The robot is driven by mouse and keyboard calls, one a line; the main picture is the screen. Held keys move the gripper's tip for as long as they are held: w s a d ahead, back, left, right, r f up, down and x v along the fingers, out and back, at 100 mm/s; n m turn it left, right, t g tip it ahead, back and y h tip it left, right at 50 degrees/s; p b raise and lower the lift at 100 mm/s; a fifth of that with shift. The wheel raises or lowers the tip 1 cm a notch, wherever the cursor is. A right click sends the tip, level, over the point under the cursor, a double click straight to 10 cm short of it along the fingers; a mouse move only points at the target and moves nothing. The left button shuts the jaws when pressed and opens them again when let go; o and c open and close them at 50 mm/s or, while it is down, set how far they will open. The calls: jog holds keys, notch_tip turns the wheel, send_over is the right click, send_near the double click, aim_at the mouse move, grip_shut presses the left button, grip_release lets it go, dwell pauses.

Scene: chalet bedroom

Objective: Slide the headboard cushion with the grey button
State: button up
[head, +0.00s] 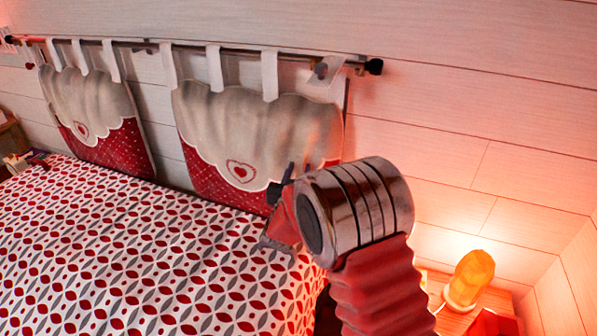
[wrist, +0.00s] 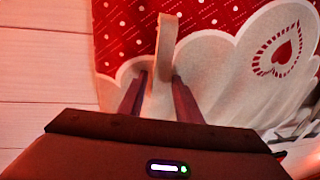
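Two headboard cushions, beige above and red below with a white scalloped edge and a heart, hang by white tabs from a rod. The right cushion (head: 225,120) has a tab (head: 325,75) at its right end with a small greyish round patch, perhaps the button. The left cushion (head: 88,105) hangs apart from it. My gripper (head: 283,195) is at the right cushion's lower right. In the wrist view my gripper (wrist: 160,76) has its fingers apart, with a pale strip (wrist: 166,45) between them against the cushion (wrist: 225,70). I cannot tell whether the fingers touch the strip.
The rod (head: 190,46) ends in a dark knob (head: 375,67) at the right. The patterned bed (head: 130,250) lies below the cushions. A lit lamp (head: 470,280) stands on the nightstand at lower right. The plank wall right of the rod is clear.

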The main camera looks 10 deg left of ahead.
jog(key=shift+c, duration=0.4)
grip_shut()
jog(key=shift+a, duration=0.1)
send_near(276, 155)
jog(key=w, duration=0.4)
jog(key=shift+w+r, duration=0.1)
jog(key=shift+w, duration=0.2)
jog(key=shift+o, duration=0.4)
grip_release()
jog(key=shift+s, duration=0.1)
